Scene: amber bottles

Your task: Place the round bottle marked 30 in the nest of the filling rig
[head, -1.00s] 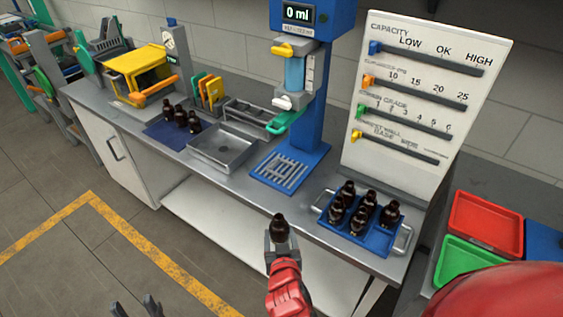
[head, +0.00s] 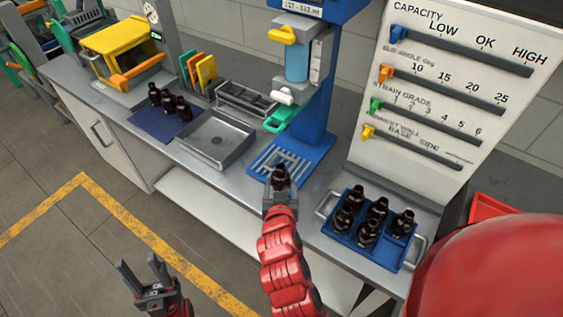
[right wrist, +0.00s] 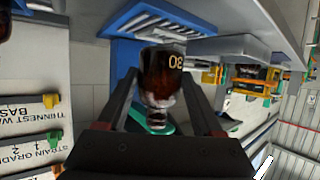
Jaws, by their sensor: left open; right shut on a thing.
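My right gripper (head: 280,194) is shut on a dark amber round bottle (head: 280,177), held upright at the front edge of the blue filling rig (head: 306,150). In the right wrist view the bottle (right wrist: 163,75) sits between the two fingers (right wrist: 165,115), and a yellow "30" shows on it. The rig's slatted base (head: 268,163) lies just behind the bottle in the head view; I cannot tell whether they touch. A green lever (head: 281,118) and a white nozzle part are above. My left gripper (head: 143,276) is open and empty over the floor at lower left.
A blue tray (head: 340,238) with several amber bottles stands right of the rig. An empty metal tray (head: 216,140) and a blue mat (head: 150,124) with dark bottles lie to the left. A slider board (head: 430,110) stands behind.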

